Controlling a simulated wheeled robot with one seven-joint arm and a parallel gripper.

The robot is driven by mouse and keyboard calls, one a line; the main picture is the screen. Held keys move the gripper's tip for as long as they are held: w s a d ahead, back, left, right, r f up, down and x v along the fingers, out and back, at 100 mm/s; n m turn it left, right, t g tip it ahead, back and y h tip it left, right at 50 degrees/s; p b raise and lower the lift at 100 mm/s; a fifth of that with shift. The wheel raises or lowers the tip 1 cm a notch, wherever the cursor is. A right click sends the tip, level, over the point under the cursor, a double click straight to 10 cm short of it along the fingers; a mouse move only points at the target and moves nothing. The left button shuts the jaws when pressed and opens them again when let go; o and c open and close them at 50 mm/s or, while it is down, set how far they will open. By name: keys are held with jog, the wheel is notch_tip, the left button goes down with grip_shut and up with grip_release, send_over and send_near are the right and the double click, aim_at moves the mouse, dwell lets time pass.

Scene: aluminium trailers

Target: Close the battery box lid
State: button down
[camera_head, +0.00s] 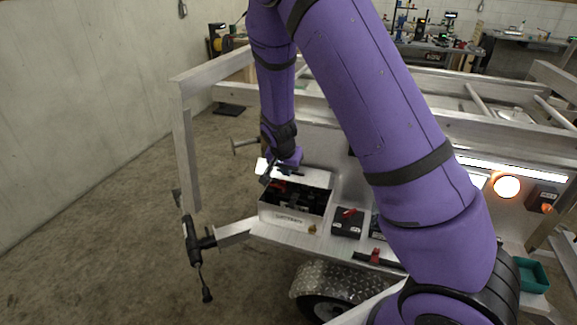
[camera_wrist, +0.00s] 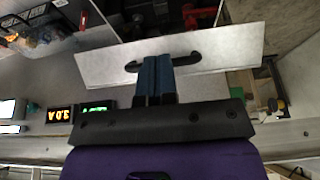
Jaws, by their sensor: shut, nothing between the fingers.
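The battery box (camera_head: 283,217) is a pale metal box with dark contents, standing on the trailer's front deck. Its lid (camera_head: 316,177) is open, raised at the back of the box. In the head view my gripper (camera_head: 270,172) is at the lid's left part.
A small black box with a red part (camera_head: 347,222) stands right of the battery box. A black jack-like tool (camera_head: 193,240) hangs at the trailer's front left. A lit round lamp (camera_head: 507,187) and a green tray (camera_head: 531,274) are at right. Open floor lies left.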

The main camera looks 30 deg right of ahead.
notch_tip(320, 180, down, 15)
jog(key=s+a+t+h, duration=0.3)
jog(key=t+h, duration=0.1)
dwell(1.4)
jog(key=shift+r, duration=0.1)
dwell(0.4)
jog(key=v, duration=1)
jog(key=shift+s+a+r, duration=0.15)
jog(key=shift+s+a, duration=0.05)
jog(key=shift+s, duration=0.1)
